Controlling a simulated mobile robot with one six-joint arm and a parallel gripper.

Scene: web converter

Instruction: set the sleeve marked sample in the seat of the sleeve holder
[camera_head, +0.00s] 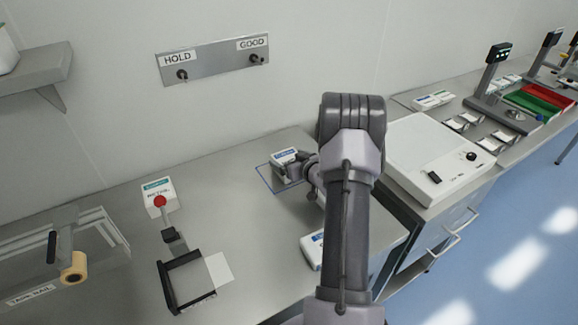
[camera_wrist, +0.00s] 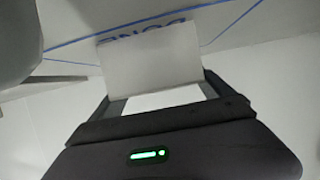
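My gripper (camera_head: 304,165) is low over the bench, beside a white box with a blue label (camera_head: 285,155). In the wrist view a plain white box (camera_wrist: 150,66) lies between and beyond my two fingers (camera_wrist: 165,100). Whether the fingers press on it cannot be told. Another white box with a blue label (camera_head: 313,250) lies nearer the bench front, partly behind my arm. The small print is unreadable, so I cannot tell which is marked sample. I cannot pick out the sleeve holder with certainty.
A blue outline (camera_head: 264,180) surrounds the spot by my gripper; its lettering seems to read DONE. A white machine (camera_head: 430,150) stands right of my arm. A HOLD/GOOD hook plate (camera_head: 213,61) is on the wall.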

